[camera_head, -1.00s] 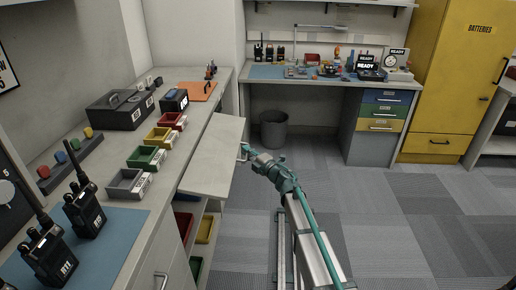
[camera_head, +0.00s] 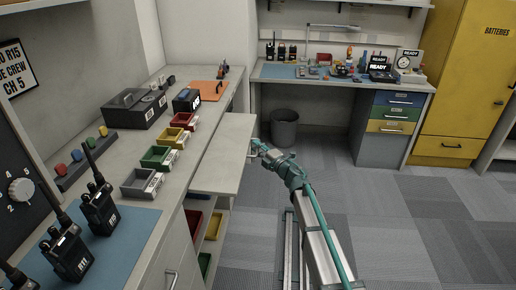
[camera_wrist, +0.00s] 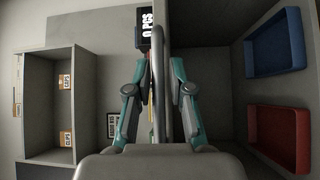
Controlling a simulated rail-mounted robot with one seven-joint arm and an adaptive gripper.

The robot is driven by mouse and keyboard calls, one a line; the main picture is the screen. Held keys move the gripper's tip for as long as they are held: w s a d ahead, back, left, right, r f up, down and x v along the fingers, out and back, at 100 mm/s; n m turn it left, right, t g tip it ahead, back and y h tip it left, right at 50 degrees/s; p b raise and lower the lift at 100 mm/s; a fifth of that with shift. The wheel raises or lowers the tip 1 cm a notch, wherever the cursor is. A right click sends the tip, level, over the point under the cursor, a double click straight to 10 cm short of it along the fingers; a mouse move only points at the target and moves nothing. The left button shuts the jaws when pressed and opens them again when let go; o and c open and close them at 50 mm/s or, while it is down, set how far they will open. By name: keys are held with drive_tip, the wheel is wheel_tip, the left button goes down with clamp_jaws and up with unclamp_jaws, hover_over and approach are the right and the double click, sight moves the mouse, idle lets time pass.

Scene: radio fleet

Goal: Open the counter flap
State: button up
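The counter flap (camera_head: 222,160) is a pale grey slab on the right edge of the long counter, standing out from it at about counter height. A small light handle (camera_head: 250,150) is on its outer edge. My gripper (camera_head: 256,146) is at this edge, by the handle. In the wrist view a grey upright bar (camera_wrist: 158,75), apparently the handle, stands between the two teal fingers of my gripper (camera_wrist: 159,65). The fingers are spread on either side of the bar, with gaps showing. Contact at the fingertips is unclear.
Open shelves with coloured bins (camera_head: 214,226) sit below the flap. The counter (camera_head: 165,215) carries radios, small trays and a black case. A waste bin (camera_head: 284,128) stands under the back bench. The carpet (camera_head: 400,225) to the right is clear.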

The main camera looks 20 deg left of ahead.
drive_tip(key=shift+o, duration=0.8)
drive_tip(key=shift+s+d, duration=0.1)
drive_tip(key=shift+d, duration=0.05)
drive_tip(key=v, duration=1.1)
drive_tip(key=shift+s+d, duration=0.2)
drive_tip(key=shift+d, duration=0.1)
